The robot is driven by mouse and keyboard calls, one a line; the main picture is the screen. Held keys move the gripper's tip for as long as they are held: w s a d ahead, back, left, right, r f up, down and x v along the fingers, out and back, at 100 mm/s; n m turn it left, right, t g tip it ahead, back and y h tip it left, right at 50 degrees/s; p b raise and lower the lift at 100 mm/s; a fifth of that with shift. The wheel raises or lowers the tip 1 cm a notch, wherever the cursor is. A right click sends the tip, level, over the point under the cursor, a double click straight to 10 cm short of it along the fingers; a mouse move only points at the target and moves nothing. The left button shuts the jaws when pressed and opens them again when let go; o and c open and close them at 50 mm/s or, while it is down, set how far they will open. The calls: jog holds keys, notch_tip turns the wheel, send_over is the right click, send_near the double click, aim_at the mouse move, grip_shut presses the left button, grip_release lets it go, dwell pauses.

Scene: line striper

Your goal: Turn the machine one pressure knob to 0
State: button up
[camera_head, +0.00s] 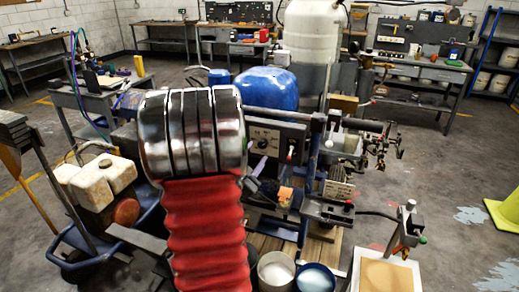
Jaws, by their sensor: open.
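A line striper machine (313,150) stands in the middle, with a white tank and a blue rounded cover. Its grey control panel (277,138) faces me. A small dark round knob (263,143) with pale markings around it sits on the panel's left part. Its setting is too small to read, and I cannot tell whether it is the pressure knob. My arm, with silver rings and a red ribbed sleeve, rises in front and left of the panel, close to the knob in the picture. I cannot make out my gripper's fingers.
Two buckets (315,278) stand at the machine's front. A blue cart with white jugs (97,180) is on the left. A yellow cone (507,213) stands on the right. The right floor is mostly clear.

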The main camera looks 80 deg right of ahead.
aim_at(262, 146)
jog(key=d, duration=0.4)
jog(key=shift+s+d, duration=0.35)
jog(key=shift+d, duration=0.05)
jog(key=shift+c, duration=0.6)
jog(key=c, duration=0.9)
jog(key=shift+a, duration=0.15)
jog(key=shift+c, duration=0.2)
